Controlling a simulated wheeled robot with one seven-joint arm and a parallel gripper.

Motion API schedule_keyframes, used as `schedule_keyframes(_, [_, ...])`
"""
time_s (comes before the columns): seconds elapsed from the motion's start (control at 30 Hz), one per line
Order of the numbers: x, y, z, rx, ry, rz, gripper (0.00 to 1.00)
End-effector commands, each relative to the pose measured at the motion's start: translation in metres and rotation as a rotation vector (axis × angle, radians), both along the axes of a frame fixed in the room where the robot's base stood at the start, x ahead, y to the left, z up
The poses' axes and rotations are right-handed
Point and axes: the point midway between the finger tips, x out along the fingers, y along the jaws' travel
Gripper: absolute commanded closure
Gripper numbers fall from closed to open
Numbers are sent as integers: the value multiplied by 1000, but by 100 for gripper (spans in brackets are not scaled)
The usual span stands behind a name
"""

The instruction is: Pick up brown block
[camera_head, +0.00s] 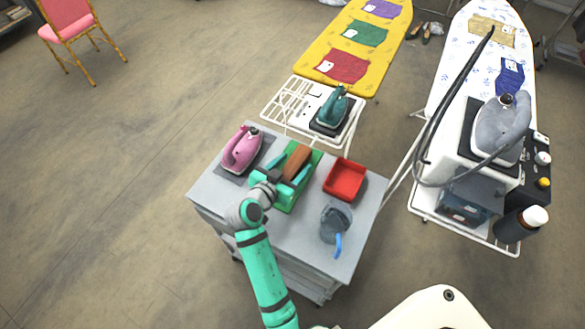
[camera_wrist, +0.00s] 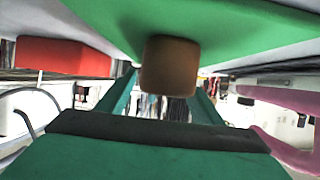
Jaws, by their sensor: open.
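The brown block (camera_head: 298,161) lies on a green mat (camera_head: 314,160) on the grey cabinet top. My gripper (camera_head: 284,172) is low over the mat, at the block's near end, and covers part of it. In the wrist view the block's square brown end (camera_wrist: 170,65) is centred ahead between the two teal fingers of my gripper (camera_wrist: 165,92). The fingers stand apart, one to each side, with a gap to the block. Whether the block's end is inside the fingertips or just beyond them I cannot tell.
On the grey cabinet (camera_head: 290,240), a pink iron (camera_head: 242,150) stands left of the mat and a red tray (camera_head: 345,179) to its right. A grey-blue jug (camera_head: 335,223) stands at the right front. Ironing boards (camera_head: 350,65) stand behind.

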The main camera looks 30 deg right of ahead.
Motion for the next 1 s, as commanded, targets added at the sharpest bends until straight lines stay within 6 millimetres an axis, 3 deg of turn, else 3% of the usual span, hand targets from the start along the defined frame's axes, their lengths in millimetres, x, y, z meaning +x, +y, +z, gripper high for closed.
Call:
schedule_keyframes(0.13, [0,0,0,0,0,0,40])
schedule_keyframes(0.37, [0,0,0,0,0,0,93])
schedule_keyframes(0.77, [0,0,6,-1,-3,0,93])
schedule_keyframes(1.0, [1,0,28,-1,-5,0,93])
